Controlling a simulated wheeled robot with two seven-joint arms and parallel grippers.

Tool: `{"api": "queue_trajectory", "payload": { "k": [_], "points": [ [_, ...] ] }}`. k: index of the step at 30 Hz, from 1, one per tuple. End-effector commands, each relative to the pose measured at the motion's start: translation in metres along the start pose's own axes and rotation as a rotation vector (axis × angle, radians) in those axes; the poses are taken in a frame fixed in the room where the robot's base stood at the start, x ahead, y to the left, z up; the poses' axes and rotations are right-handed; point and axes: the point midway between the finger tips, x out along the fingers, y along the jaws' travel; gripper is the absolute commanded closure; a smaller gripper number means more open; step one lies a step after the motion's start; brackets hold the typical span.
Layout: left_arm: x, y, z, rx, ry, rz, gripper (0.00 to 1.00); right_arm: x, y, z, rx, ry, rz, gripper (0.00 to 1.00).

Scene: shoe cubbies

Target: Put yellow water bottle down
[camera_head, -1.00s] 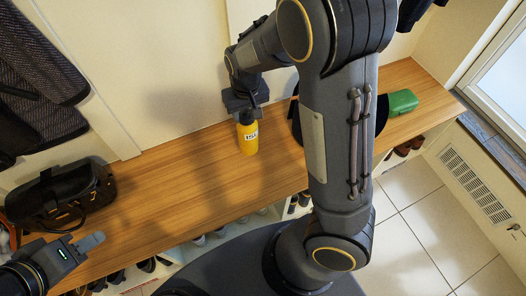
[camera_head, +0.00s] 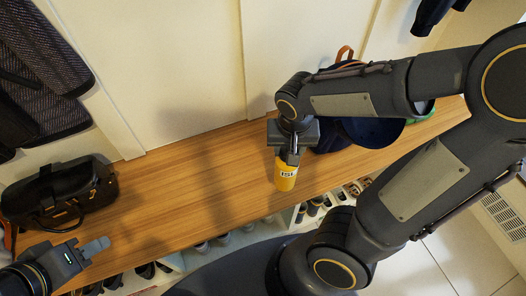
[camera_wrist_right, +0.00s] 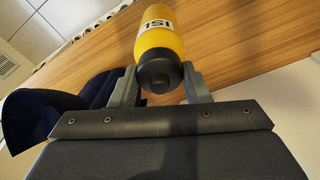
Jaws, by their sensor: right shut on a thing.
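The yellow water bottle (camera_head: 285,176) is upright at the wooden bench top, near its front edge, in the head view. I cannot tell whether its base touches the wood. My right gripper (camera_head: 291,157) is shut on the bottle's upper part from above. In the right wrist view the bottle (camera_wrist_right: 158,42) shows its black cap toward the camera, between the two fingers of the right gripper (camera_wrist_right: 160,84). My left gripper (camera_head: 88,250) is at the lower left of the head view, empty and away from the bottle; its finger gap is not clear.
The wooden bench (camera_head: 190,180) has clear room left of the bottle. A black bag (camera_head: 60,193) sits at its left end. A dark blue backpack (camera_head: 372,132) is right of the bottle, and also shows in the wrist view (camera_wrist_right: 60,112). Shoes fill the cubbies below.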

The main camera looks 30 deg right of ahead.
Motion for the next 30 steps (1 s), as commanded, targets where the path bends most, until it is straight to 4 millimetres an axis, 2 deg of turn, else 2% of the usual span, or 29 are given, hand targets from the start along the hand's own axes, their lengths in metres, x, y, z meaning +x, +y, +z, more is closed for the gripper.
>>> {"api": "queue_trajectory", "payload": {
  "k": [9,15,26,30],
  "points": [
    [0.013,-0.006,0.007,0.000,0.000,0.000,0.64,0.036,-0.046,-0.040,-0.001,0.000,0.003,1.00],
    [0.022,-0.010,0.011,0.000,0.000,0.000,0.64,0.071,-0.065,-0.053,-0.002,-0.001,0.003,1.00],
    [0.028,-0.013,0.014,0.000,0.000,0.000,0.64,0.096,-0.081,-0.064,-0.001,0.001,-0.001,1.00],
    [0.033,-0.015,0.017,0.000,0.000,0.000,0.64,0.117,-0.081,-0.061,-0.002,-0.001,0.001,1.00]
  ]
}}
